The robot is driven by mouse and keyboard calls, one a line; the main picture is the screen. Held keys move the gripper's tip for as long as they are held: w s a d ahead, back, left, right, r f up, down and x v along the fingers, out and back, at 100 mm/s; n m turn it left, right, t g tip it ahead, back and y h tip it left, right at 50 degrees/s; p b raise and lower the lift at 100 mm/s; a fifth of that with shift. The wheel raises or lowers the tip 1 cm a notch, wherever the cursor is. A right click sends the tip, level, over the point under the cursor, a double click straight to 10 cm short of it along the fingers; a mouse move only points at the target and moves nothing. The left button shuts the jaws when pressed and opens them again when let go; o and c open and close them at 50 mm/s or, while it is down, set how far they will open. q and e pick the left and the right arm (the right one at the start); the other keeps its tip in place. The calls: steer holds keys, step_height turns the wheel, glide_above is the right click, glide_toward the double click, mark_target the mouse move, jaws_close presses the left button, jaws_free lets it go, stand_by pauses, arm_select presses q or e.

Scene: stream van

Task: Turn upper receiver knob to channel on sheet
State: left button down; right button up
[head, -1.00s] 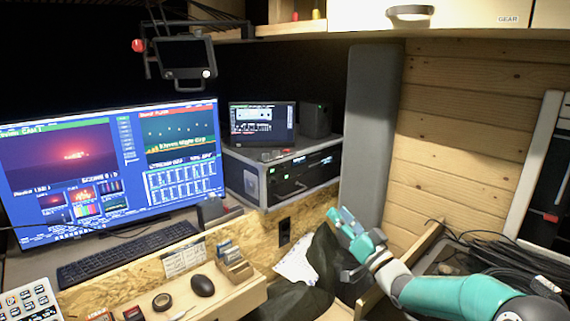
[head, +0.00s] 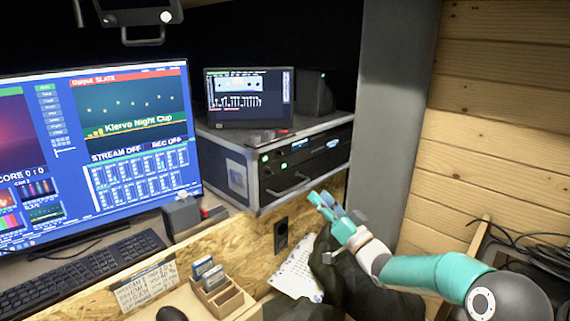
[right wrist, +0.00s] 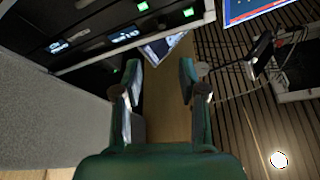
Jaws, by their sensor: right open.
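A black rack case (head: 243,180) with a pale metal edge holds the receiver units (head: 310,158), which show green lights and small lit displays. The rack front also shows in the right wrist view (right wrist: 90,50), at the upper left; I cannot make out the upper knob clearly. My right gripper (head: 325,203) is open and empty, in front of and below the rack's lower edge. Its two fingers (right wrist: 160,75) show apart in the right wrist view. My left gripper is out of view.
A big monitor (head: 130,120) and keyboard (head: 80,272) stand at the left. A small screen (head: 248,97) stands on the rack. A grey panel (head: 385,120) rises right of it. A wooden card box (head: 218,300) and dark cloth (head: 345,280) are below. Cables (head: 535,250) lie at right.

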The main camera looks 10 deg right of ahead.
mark_target(283, 155)
steer(key=p+x, duration=0.4)
steer(key=x, duration=0.9)
steer(key=shift+w+a+r+p, duration=0.2)
steer(key=shift+r+p, duration=0.1)
steer(key=shift+r, duration=0.05)
steer(key=shift+p+x, duration=0.75)
steer(key=shift+x, duration=0.35)
steer(key=shift+w+f, duration=0.1)
jaws_close()
